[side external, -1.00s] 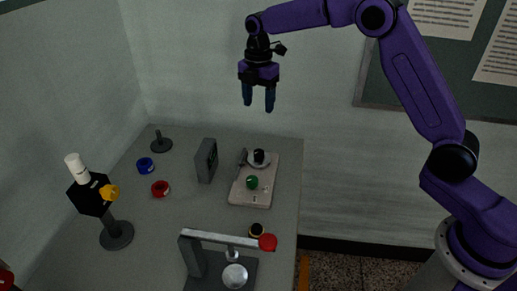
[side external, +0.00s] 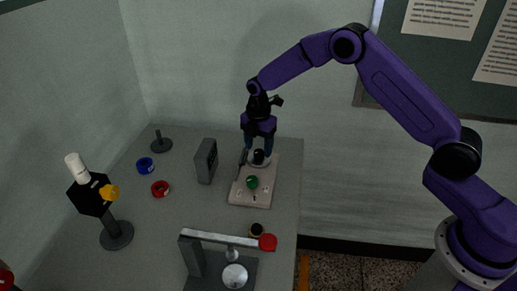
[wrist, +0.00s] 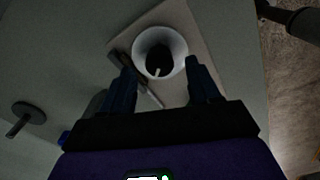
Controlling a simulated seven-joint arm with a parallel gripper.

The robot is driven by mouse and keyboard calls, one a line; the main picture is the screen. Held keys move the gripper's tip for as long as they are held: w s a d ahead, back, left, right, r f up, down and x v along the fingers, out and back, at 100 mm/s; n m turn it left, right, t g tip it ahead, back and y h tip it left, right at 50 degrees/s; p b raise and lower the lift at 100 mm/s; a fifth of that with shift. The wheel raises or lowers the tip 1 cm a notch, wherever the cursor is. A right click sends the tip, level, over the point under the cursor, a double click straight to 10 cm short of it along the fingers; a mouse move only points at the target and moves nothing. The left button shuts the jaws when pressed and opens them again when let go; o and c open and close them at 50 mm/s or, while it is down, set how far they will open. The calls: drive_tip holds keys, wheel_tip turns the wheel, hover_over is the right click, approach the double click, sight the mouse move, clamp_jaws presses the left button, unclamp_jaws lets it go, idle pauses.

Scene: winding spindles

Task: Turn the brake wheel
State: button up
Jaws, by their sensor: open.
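A pale board (side external: 240,199) lies on the table. On it is a round white part (side external: 265,163) with a black knob (side external: 258,156), and nearer is a green knob (side external: 252,182). No part is marked as the brake wheel, so I cannot tell which it is. My gripper (side external: 257,154) is open and points down over the white part. In the wrist view, my fingers (wrist: 160,75) stand either side of the near side of the white rim (wrist: 160,34), with the black knob (wrist: 158,58) between and beyond them. Contact cannot be told.
A grey upright block (side external: 207,162) stands left of the board. Blue (side external: 145,166) and red (side external: 160,188) rings lie farther left. A post carries a black block (side external: 90,196) with a yellow knob. A red-ended lever (side external: 267,242) is in front.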

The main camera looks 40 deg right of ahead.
drive_tip(key=shift+f, duration=0.8)
drive_tip(key=shift+c, duration=0.2)
drive_tip(key=c, duration=1)
